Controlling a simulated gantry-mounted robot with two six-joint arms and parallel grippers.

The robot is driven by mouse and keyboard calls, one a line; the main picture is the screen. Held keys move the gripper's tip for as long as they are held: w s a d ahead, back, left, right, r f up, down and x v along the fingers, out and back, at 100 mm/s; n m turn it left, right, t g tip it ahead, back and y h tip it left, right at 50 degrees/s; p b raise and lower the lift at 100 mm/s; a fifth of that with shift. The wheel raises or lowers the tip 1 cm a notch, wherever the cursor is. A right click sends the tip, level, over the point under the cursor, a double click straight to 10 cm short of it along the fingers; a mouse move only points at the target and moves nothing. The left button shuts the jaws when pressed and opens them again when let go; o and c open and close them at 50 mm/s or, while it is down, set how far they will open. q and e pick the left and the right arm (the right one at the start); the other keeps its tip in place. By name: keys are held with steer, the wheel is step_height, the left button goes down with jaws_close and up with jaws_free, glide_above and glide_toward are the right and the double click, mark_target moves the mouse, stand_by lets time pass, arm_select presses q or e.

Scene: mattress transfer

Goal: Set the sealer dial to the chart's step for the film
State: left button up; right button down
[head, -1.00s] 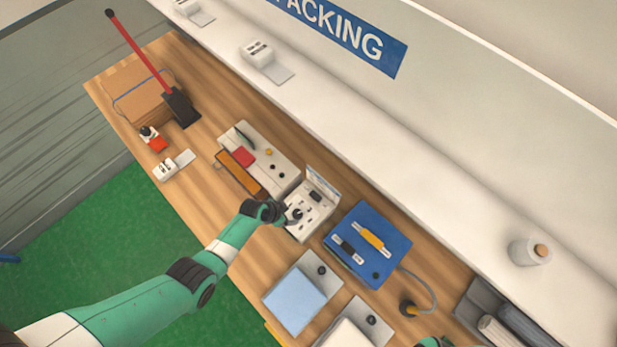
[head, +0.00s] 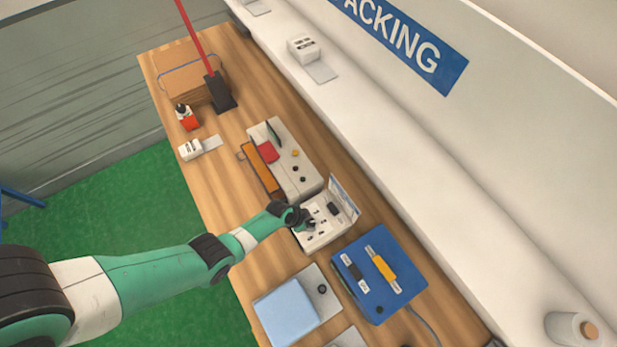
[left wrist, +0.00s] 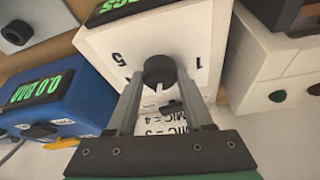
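The white unit with the dial (head: 322,236) stands on the wooden bench with a raised panel at its back. In the left wrist view its face (left wrist: 110,40) appears upside down, with the numbers 5 and 1 either side of a round black dial knob (left wrist: 159,70). A green-lettered display (left wrist: 115,8) is partly cut off. Printed lines with "MIC =" and numbers (left wrist: 170,128) show partly between the fingers. My left gripper (head: 306,222) is at the dial, its fingertips (left wrist: 160,78) against both sides of the knob. My right gripper is out of view.
A blue unit (head: 352,245) stands close to the right; its display (left wrist: 42,88) reads 0.0 BAR. A white box with a red part (head: 300,170) stands close on the other side. A white shelf (head: 420,200) runs behind.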

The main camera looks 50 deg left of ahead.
arm_select(q)
jaws_close()
steer(key=shift+n, duration=0.3)
steer(key=shift+d+n+y, duration=0.1)
steer(key=shift+n+y, duration=0.3)
steer(key=shift+n, duration=0.5)
steer(key=shift+n+y, duration=0.4)
steer(key=shift+n, duration=0.4)
steer(key=n+y, duration=0.1)
steer(key=n, duration=0.1)
steer(key=shift+d+f+n+b, duration=0.1)
steer(key=shift+n+b, duration=0.2)
steer(key=shift+b, duration=0.05)
steer(key=shift+n+y+b, duration=0.5)
steer(key=shift+n+b, duration=0.2)
steer(key=shift+n, duration=0.8)
